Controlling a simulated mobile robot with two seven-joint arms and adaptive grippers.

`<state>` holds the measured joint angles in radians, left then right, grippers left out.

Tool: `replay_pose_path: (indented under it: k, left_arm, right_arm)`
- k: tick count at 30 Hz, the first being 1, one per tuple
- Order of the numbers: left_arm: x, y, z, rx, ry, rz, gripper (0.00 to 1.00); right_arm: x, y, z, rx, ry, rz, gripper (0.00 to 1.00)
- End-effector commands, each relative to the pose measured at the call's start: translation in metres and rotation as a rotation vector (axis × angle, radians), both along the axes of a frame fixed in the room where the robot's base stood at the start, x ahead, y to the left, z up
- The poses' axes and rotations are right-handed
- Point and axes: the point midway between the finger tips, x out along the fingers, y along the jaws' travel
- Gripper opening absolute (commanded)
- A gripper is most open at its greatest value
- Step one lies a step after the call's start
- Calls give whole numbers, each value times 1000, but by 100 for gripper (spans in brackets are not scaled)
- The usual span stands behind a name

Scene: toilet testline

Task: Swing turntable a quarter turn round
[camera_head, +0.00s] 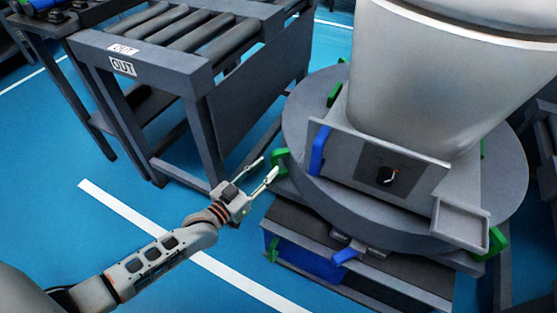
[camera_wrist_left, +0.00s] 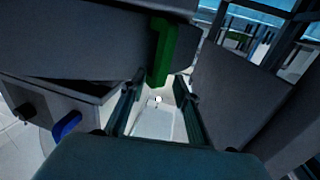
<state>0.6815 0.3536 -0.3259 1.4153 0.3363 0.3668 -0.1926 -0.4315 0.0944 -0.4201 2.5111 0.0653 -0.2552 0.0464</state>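The turntable (camera_head: 298,115) is a dark grey round disc at the right of the head view. It carries a large pale toilet (camera_head: 415,85) and a grey front panel (camera_head: 370,165) with a black knob. Green handles stick out around its rim. My left gripper (camera_head: 269,165) is open, its fingers pointing at the left green handle (camera_head: 281,162), very close to it. In the left wrist view that green handle (camera_wrist_left: 162,50) stands ahead, between the lines of the two spread fingers (camera_wrist_left: 157,105). I cannot tell whether they touch it. My right gripper is out of view.
A roller conveyor table (camera_head: 190,40) marked OUT stands left of the turntable. A dark base with a blue box (camera_head: 310,262) and a blue lever (camera_head: 346,256) sits below the disc. Blue floor with white lines is open at lower left.

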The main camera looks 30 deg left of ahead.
Motion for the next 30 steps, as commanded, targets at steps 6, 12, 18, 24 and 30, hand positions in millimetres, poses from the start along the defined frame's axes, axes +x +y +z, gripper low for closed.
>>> replay_pose_path:
  k: [6, 12, 18, 24, 30]
  left_arm:
    - [29, -8, -6, -1, 6, 0, 31]
    - [45, -11, -4, 0, 5, 0, 31]
    - [48, -12, -2, 1, 4, 0, 31]
    - [48, -12, -2, 1, 3, 0, 13]
    - [48, -12, -2, 0, 3, 0, 0]
  right_arm:
    - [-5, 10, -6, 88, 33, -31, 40]
    - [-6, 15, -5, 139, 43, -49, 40]
    - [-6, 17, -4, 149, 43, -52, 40]
    - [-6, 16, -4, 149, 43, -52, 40]
    - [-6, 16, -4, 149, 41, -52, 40]
